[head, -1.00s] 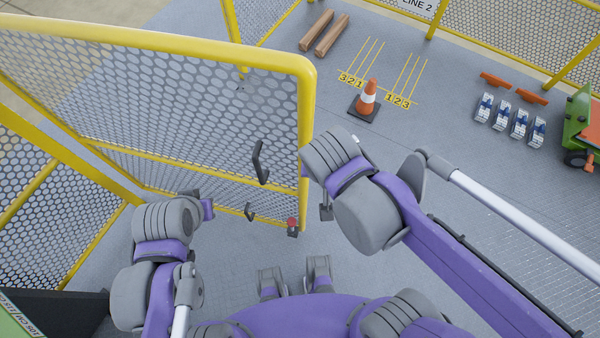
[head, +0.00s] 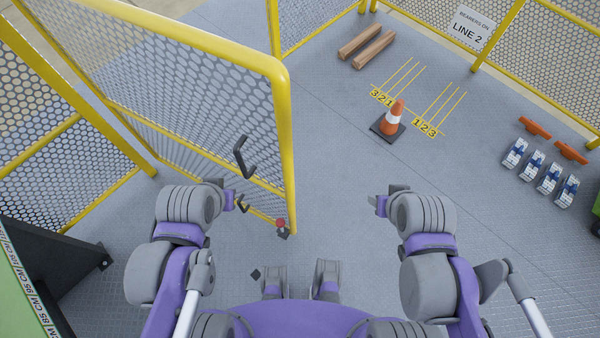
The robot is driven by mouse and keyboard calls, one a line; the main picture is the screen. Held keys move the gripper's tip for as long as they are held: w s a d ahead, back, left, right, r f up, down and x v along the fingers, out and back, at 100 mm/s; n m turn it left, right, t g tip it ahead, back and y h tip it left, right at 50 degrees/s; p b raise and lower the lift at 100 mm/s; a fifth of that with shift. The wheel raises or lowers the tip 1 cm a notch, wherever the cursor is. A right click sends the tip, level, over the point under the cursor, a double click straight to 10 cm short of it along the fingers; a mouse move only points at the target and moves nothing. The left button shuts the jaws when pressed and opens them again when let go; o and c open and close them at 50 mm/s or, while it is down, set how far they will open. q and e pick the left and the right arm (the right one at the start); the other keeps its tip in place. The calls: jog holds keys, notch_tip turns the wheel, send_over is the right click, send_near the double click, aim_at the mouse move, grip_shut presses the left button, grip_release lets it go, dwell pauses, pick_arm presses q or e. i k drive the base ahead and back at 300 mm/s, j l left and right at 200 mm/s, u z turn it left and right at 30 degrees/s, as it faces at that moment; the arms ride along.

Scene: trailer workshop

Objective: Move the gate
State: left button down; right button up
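The gate (head: 284,130) is a yellow tubular frame with grey perforated mesh, standing at an angle on the left in the head view. A red knob (head: 281,223) is at the edge's lower end. My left gripper (head: 236,200) is at the gate's mesh, beside the lower black piece; its fingers are not clear and I cannot tell contact. My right gripper (head: 380,204) is in free space right of the gate, apart from it; its finger opening is unclear.
An orange-white cone (head: 392,119) stands beyond the gate, near yellow numbered floor lines (head: 428,110). Wooden beams (head: 367,46) lie at the back. Several grey-blue blocks (head: 541,172) and orange bars (head: 535,127) are right. Yellow mesh fencing (head: 420,15) bounds the back. The middle floor is clear.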

aim_at(269, 66)
jog(key=l+u, duration=0.2)
jog(key=l, duration=0.4)
jog(key=l+u, duration=0.15)
jog(key=l, duration=0.45)
jog(key=k+l+u, duration=0.2)
jog(key=l, duration=0.4)
jog(key=i+j, duration=0.1)
jog(key=i+u, duration=0.05)
jog(key=i, duration=0.05)
